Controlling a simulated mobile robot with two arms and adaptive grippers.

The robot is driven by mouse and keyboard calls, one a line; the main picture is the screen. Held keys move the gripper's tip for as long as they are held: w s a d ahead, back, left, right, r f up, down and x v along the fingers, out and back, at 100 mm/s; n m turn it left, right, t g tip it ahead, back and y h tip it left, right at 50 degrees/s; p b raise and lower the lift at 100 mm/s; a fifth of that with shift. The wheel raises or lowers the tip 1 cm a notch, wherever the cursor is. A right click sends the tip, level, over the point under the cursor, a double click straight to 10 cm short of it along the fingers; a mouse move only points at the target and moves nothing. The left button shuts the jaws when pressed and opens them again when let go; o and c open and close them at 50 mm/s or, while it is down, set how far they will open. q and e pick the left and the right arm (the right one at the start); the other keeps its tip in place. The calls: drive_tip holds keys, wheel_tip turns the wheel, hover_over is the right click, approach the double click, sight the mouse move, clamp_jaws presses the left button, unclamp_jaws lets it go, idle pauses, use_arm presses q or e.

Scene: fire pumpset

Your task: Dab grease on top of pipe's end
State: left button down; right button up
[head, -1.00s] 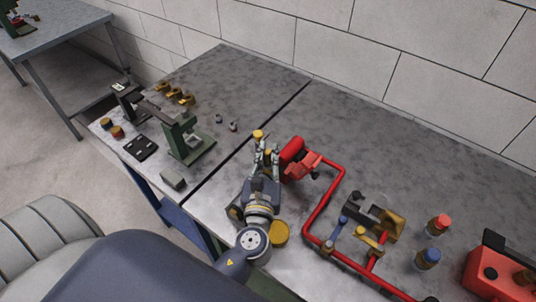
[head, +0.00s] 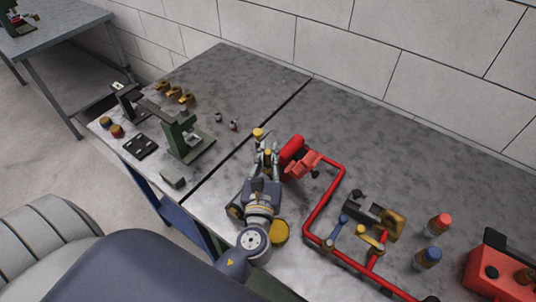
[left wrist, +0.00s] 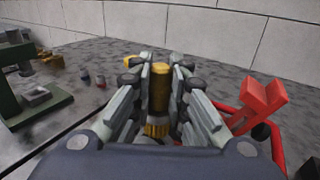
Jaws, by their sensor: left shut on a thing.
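My left gripper (head: 267,148) is shut on a brass-coloured cylinder, which stands between its fingers in the left wrist view (left wrist: 159,92). The fingertips are just left of the red pipe's end, where a thick red cylindrical piece (head: 291,149) and a red handle-like part (head: 304,164) show. I see a gap between the held cylinder and the red parts. The red pipe (head: 322,207) runs from there toward the lower right of the bench. No grease can be made out on it. My right gripper is not in view.
A small yellow piece (head: 258,133) lies just beyond the fingertips. A round yellow-topped thing (head: 280,231) is beside my left wrist. A green press-like stand (head: 184,138) is to the left. Bottles with red (head: 443,220) and blue (head: 429,256) caps stand right. The back of the bench is clear.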

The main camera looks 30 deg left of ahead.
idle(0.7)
use_arm(q)
drive_tip(key=shift+s, duration=0.15)
drive_tip(key=shift+s, duration=0.45)
drive_tip(key=shift+a, duration=0.1)
drive_tip(key=shift+p, duration=0.3)
idle(0.6)
drive_tip(key=shift+w, duration=0.1)
idle(0.4)
drive_tip(key=shift+w+d+p, duration=0.2)
drive_tip(key=shift+w+p, duration=0.1)
drive_tip(key=shift+w, duration=0.85)
